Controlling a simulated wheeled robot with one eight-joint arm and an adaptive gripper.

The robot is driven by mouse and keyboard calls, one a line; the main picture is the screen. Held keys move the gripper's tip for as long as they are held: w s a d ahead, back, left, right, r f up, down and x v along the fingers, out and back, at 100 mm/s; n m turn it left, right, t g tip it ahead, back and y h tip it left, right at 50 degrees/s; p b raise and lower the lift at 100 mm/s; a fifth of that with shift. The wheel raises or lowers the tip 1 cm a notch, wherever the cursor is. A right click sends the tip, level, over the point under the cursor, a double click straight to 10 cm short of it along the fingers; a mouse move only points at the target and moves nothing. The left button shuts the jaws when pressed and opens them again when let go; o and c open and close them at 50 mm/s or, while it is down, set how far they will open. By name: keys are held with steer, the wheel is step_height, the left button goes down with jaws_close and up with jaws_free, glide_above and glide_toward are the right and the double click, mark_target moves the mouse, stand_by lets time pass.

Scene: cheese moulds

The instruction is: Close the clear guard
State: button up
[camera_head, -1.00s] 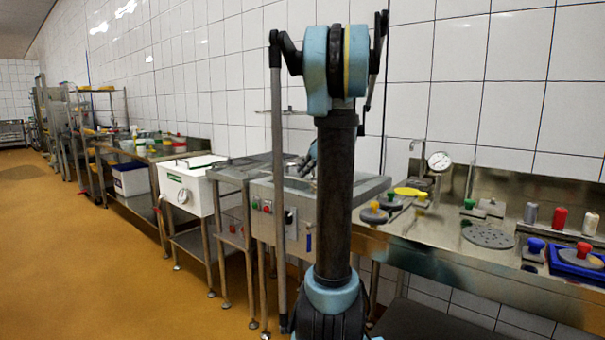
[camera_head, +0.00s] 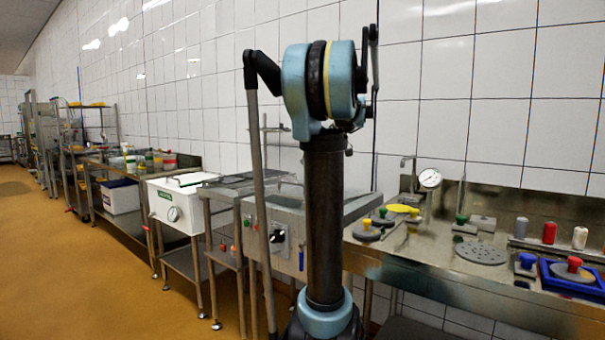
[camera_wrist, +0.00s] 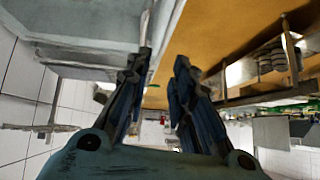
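My gripper (camera_wrist: 163,62) shows in the wrist view with its two dark blue fingers apart and nothing between them. In the head view it is hidden behind my arm. A steel machine (camera_head: 270,236) with buttons and a black dial stands behind my arm. A clear guard cannot be made out with certainty; a faint pane-like shape shows above the machine, partly hidden by my arm. In the wrist view a pale grey panel (camera_wrist: 85,18) fills the upper left, beside the left finger; I cannot tell what it belongs to.
A steel counter (camera_head: 400,262) on the right holds knobbed discs, a perforated plate (camera_head: 481,252), a gauge (camera_head: 430,178) and a blue tray (camera_head: 570,285). A white tub (camera_head: 174,208) stands left of the machine. The orange floor (camera_head: 110,285) at left is open.

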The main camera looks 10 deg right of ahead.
steer(key=w+a+r+g+h, duration=0.2)
steer(key=w+r+h, duration=0.15)
steer(key=r, duration=0.45)
steer(key=shift+n+h, duration=0.3)
steer(key=shift+h, duration=0.05)
steer(key=x, duration=1.7)
steer(key=shift+s+f, duration=0.25)
steer(key=shift+f, duration=0.1)
jaws_close()
